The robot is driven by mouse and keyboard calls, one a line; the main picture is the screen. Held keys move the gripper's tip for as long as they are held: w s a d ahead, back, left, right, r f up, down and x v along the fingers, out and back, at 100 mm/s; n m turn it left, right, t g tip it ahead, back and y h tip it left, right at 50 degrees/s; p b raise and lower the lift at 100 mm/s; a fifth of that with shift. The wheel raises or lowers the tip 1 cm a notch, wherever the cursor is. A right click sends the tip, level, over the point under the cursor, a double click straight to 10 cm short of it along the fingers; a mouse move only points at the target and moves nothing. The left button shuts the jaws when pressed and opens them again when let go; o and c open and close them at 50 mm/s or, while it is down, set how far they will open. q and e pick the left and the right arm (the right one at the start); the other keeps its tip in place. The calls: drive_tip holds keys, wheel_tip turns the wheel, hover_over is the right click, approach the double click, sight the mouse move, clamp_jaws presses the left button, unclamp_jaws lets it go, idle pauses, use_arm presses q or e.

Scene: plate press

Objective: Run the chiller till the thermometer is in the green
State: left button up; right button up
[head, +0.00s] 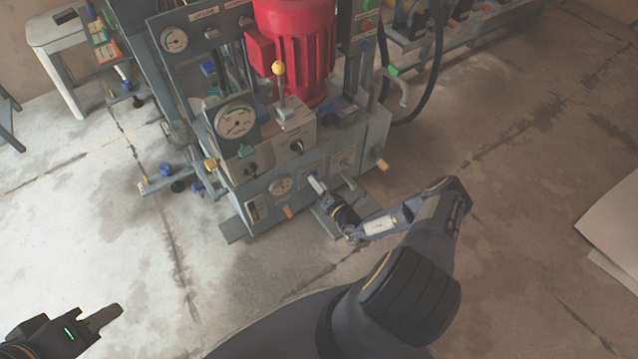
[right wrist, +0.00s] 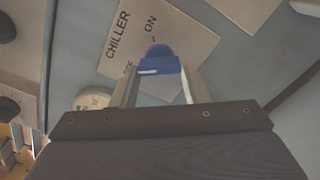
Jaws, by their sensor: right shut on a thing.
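The chiller knob (right wrist: 158,62) is blue and sits on a pale plate (right wrist: 140,28) lettered CHILLER and ON in the right wrist view. My right gripper (right wrist: 160,88) is shut on the knob, one finger on each side. A pale mark on the knob lies roughly level in the picture; another label is partly hidden. In the head view my right gripper (head: 314,182) is at the machine's lower front panel. A small dial (head: 281,186) is left of it; I cannot tell whether it is the thermometer, nor read its needle. My left gripper (head: 102,319) hangs over the floor, its opening unclear.
The press (head: 372,135) carries a red motor (head: 297,45), a large gauge (head: 236,120) with a green arc and red needle, and an upper gauge (head: 174,40). A black hose (head: 432,85) hangs at its right. The floor in front is clear.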

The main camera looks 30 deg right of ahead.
drive_tip(key=shift+n+p, duration=0.3)
drive_tip(key=shift+n, duration=0.8)
drive_tip(key=shift+f, duration=0.1)
drive_tip(key=o, duration=1)
drive_tip(key=shift+s, duration=0.1)
drive_tip(key=s, duration=0.2)
drive_tip(key=s+p, duration=0.1)
drive_tip(key=s, duration=0.2)
drive_tip(key=s+p, duration=0.1)
drive_tip(key=s, duration=0.1)
drive_tip(key=shift+s+d, duration=0.35)
